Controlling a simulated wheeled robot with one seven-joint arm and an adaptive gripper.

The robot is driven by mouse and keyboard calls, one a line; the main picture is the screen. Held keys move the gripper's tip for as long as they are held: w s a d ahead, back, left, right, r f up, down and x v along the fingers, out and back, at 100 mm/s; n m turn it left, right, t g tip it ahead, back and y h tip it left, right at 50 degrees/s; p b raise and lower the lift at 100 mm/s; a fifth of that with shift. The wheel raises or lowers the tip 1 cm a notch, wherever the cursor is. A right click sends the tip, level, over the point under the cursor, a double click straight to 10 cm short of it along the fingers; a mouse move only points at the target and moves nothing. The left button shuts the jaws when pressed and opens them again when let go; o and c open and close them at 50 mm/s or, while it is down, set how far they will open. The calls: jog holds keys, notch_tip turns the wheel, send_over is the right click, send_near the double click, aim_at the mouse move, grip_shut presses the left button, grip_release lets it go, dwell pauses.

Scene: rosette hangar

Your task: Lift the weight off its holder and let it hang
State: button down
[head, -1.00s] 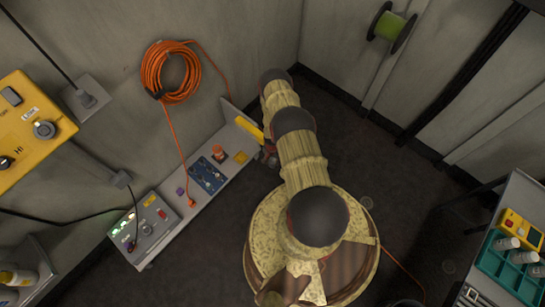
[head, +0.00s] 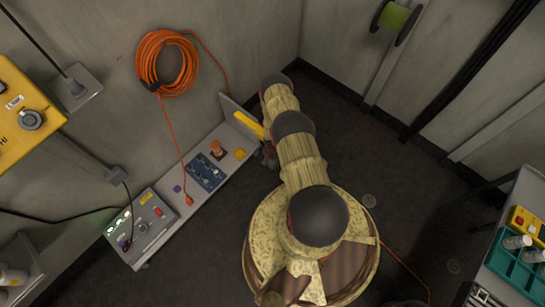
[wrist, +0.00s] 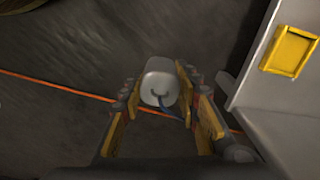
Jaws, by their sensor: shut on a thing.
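The weight (wrist: 160,82) is a pale grey rounded block with a small loop on its near end. A blue cord (wrist: 172,108) runs from that end toward the right finger. In the wrist view my gripper (wrist: 157,88) has its yellow-and-dark fingers on both sides of the block, shut on it. Dark floor shows around the block, and the shelf is to its right. In the head view my gripper (head: 268,152) is mostly hidden by my arm, beside the shelf's far end. I cannot make out the weight or its holder there.
A grey wall shelf (head: 218,190) carries a switch box (head: 143,225), a blue panel (head: 206,172) and a yellow square (head: 240,153). An orange cable coil (head: 166,62) hangs on the wall. A bench with a green tray (head: 508,262) stands at right. Orange cord crosses the open floor.

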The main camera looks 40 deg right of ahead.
aim_at(272, 161)
notch_tip(272, 161, down, 8)
jog(key=b, duration=0.5)
jog(key=shift+f, duration=0.15)
dwell(0.4)
dwell(0.3)
jog(key=c, duration=1.2)
grip_release()
jog(key=shift+c, duration=0.2)
jog(key=shift+s+a+f, duration=0.1)
jog(key=shift+s, duration=0.05)
jog(key=shift+r, duration=6)
